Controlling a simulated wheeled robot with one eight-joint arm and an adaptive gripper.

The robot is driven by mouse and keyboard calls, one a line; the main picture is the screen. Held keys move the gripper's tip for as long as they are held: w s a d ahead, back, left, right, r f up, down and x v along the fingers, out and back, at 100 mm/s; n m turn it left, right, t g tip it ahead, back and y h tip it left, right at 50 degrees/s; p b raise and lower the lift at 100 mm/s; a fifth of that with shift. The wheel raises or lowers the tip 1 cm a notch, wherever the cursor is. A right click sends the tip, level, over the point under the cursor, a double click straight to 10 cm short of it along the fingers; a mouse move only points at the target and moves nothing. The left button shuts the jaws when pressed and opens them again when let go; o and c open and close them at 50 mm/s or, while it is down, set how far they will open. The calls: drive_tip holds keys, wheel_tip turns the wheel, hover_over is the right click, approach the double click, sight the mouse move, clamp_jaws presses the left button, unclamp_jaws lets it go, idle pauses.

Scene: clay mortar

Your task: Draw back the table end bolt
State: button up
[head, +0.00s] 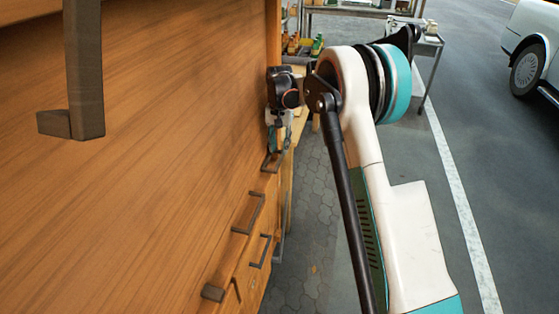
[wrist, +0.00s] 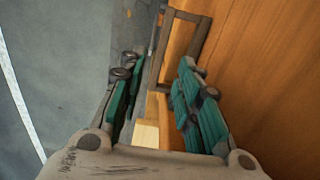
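My gripper (head: 272,148) reaches along the front of a wooden unit (head: 140,190), near its far end, in the head view. In the wrist view my gripper (wrist: 160,68) has its green fingers spread apart. A brown handle-like frame (wrist: 180,48) stands out from the wood beyond and between the fingers; I see no clear grip on it. In the head view a small dark handle (head: 270,163) sits just below the fingers. I cannot tell which fitting is the table end bolt. A pale wood edge (wrist: 146,134) shows between the fingers.
More dark handles (head: 250,212) and (head: 260,252) line the wooden front nearer me. A dark bracket (head: 85,80) hangs at upper left. A metal cart (head: 430,42) stands behind my arm.

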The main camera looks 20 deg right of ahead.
sight(279, 160)
wheel_tip(279, 160, down, 6)
drive_tip(key=shift+f+b, duration=0.15)
drive_tip(key=shift+b, duration=0.65)
clamp_jaws()
